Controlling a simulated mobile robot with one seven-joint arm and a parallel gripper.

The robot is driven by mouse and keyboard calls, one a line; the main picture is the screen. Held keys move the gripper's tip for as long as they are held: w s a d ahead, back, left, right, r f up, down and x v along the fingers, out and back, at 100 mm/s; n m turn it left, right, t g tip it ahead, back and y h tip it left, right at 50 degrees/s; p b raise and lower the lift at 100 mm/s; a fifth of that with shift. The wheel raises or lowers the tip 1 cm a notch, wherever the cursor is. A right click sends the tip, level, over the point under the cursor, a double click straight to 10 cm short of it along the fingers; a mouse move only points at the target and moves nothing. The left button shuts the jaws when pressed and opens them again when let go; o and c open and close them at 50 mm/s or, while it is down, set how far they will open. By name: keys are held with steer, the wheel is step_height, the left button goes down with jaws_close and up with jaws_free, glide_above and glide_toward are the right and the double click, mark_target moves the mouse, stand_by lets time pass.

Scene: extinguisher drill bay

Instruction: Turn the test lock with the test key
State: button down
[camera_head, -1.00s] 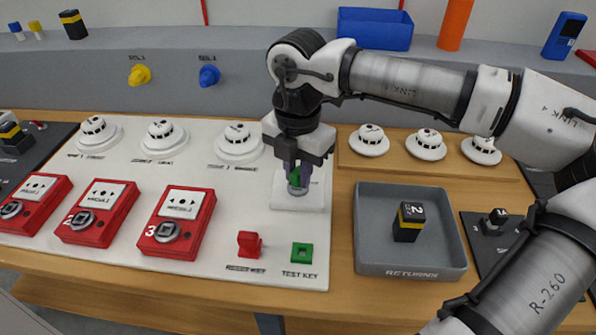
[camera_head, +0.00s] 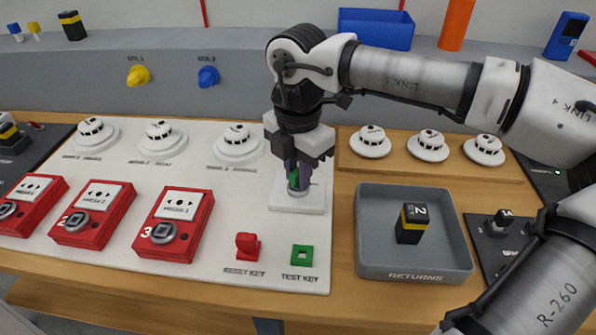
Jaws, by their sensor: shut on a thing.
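The green test key (camera_head: 295,180) is between the fingers of my gripper (camera_head: 298,182), which is shut on it. The key stands over the round metal test lock (camera_head: 297,192) on a white square plate (camera_head: 298,205) at the right of the white board. The key's lower end is at the lock; my fingers hide how deep it sits and how far it is turned. The green square holder marked TEST KEY (camera_head: 302,255) stands in front on the board.
A red reset key (camera_head: 247,245) stands left of the green holder. Red call-point boxes (camera_head: 173,228) and white detectors (camera_head: 238,143) fill the left. The grey returns tray (camera_head: 363,245) holds a black and yellow block (camera_head: 411,222). A wooden rail (camera_head: 465,172) with detectors lies behind it.

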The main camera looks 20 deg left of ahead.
steer(key=shift+m+b, duration=1.1)
steer(key=shift+m, duration=0.8)
steer(key=shift+m+b, duration=0.55)
steer(key=shift+m, duration=0.65)
steer(key=c, duration=0.9)
jaws_free()
steer(key=shift+r, duration=0.1)
